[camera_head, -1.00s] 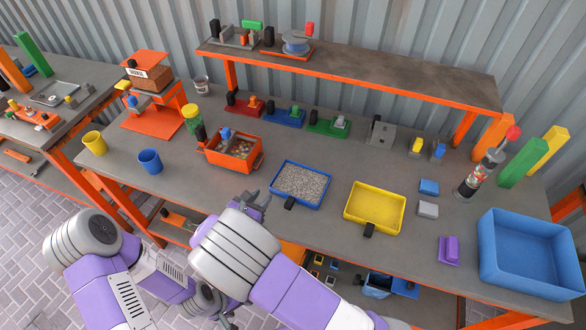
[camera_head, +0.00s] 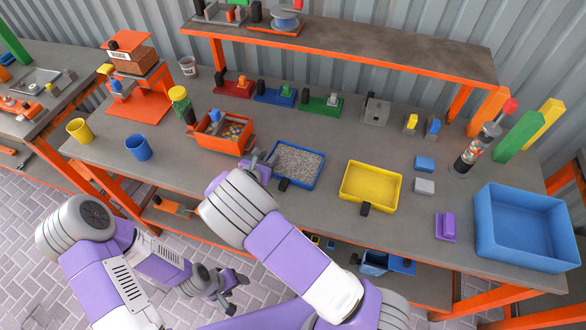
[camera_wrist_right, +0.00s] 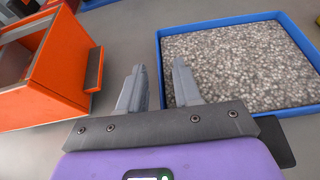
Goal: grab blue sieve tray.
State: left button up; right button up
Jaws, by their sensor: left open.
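The blue sieve tray (camera_head: 319,172) lies on the workbench, filled with grey granules, with a black handle on its front side. It fills the right of the right wrist view (camera_wrist_right: 225,24). My right gripper (camera_head: 264,158) is at the tray's left side, between it and the orange box. My left gripper (camera_head: 232,292) is open and empty, low in front of the bench.
The orange box (camera_head: 220,144) stands just left of my right gripper, also in the right wrist view (camera_wrist_right: 45,75). A yellow tray (camera_head: 370,187) lies right of the blue one. A large blue bin (camera_head: 525,228) stands at the right end. Cups stand left. A raised shelf (camera_head: 350,45) runs behind.

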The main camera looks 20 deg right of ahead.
jog(key=shift+w+d+f, duration=0.25)
jog(key=shift+w+d, duration=0.1)
jog(key=shift+w, duration=0.1)
grip_shut()
jog(key=shift+r, duration=0.1)
